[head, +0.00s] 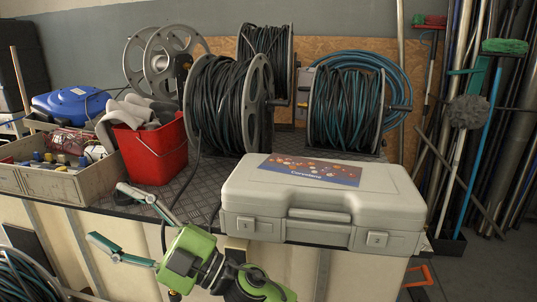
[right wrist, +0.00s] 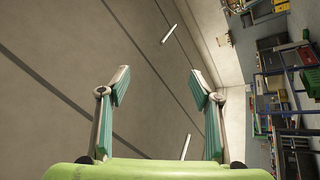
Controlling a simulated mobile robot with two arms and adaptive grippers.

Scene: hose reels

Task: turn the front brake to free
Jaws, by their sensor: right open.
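A front cable reel (head: 228,105) wound with black hose stands on the bench, with a grey flange on its right side. A small dark part (head: 280,102) sticks out at that flange's hub; I cannot tell whether it is the brake. A second reel (head: 346,108) with dark teal hose stands to the right, with a crank handle (head: 400,107). A third black reel (head: 266,42) stands behind. My right gripper (head: 107,212) is open and empty in front of the bench edge, below the red bucket, apart from the reels. My left gripper is out of view.
A grey tool case (head: 322,192) lies on the bench front, before the reels. A red bucket (head: 152,149) with grey cloths and a crate (head: 40,181) of small parts stand left. An empty reel (head: 146,55) stands behind. Brooms lean at right.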

